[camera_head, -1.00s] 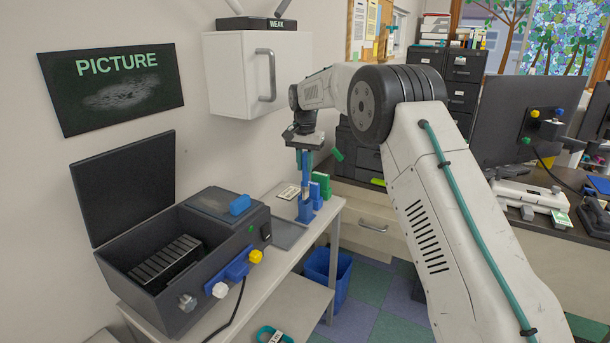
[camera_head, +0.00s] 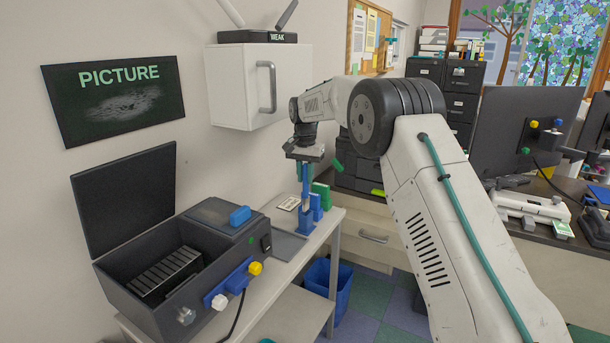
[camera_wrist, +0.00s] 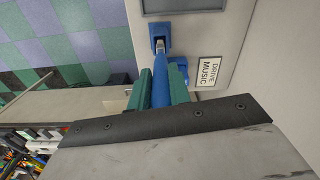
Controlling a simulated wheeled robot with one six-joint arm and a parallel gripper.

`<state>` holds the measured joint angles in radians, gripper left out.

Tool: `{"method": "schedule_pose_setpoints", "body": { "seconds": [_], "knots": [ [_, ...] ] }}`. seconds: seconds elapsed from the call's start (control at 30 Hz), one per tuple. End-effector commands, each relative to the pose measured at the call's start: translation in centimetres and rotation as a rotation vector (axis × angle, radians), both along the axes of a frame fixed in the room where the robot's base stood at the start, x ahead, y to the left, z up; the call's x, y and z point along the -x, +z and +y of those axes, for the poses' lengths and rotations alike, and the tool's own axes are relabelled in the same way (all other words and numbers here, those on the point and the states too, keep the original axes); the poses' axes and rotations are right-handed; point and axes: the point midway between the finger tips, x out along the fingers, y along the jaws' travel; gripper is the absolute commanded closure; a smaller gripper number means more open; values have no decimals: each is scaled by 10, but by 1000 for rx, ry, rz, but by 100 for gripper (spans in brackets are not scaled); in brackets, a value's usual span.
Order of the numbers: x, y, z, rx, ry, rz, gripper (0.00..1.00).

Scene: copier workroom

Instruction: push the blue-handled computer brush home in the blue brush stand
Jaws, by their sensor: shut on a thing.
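My gripper (camera_head: 304,174) has green fingers and is shut on the blue-handled computer brush (camera_head: 305,187). It holds the brush upright above the side table, with the brush's grey part pointing down. The wrist view shows the blue handle (camera_wrist: 159,84) between the two green fingers (camera_wrist: 160,90). The blue brush stand (camera_head: 305,221) is directly under the brush and also shows in the wrist view (camera_wrist: 160,28). The brush's grey lower end (camera_wrist: 160,46) meets the stand's opening. How deep it sits inside is hidden.
Another blue block (camera_head: 316,207) and a green block (camera_head: 322,193) stand close to the stand. A DRIVE MUSIC card (camera_wrist: 208,71) lies beside them. A black open-lidded machine (camera_head: 165,310) fills the table's near part. A white cabinet (camera_head: 238,85) hangs above.

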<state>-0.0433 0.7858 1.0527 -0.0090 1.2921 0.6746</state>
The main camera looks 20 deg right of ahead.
Motion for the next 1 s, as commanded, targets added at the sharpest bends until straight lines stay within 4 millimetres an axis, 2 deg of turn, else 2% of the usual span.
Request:
{"method": "schedule_pose_setpoints", "body": {
  "seconds": [1.0],
  "knots": [
    [0, -26, 0, 0, 0, 1, 99]
  ]
}}
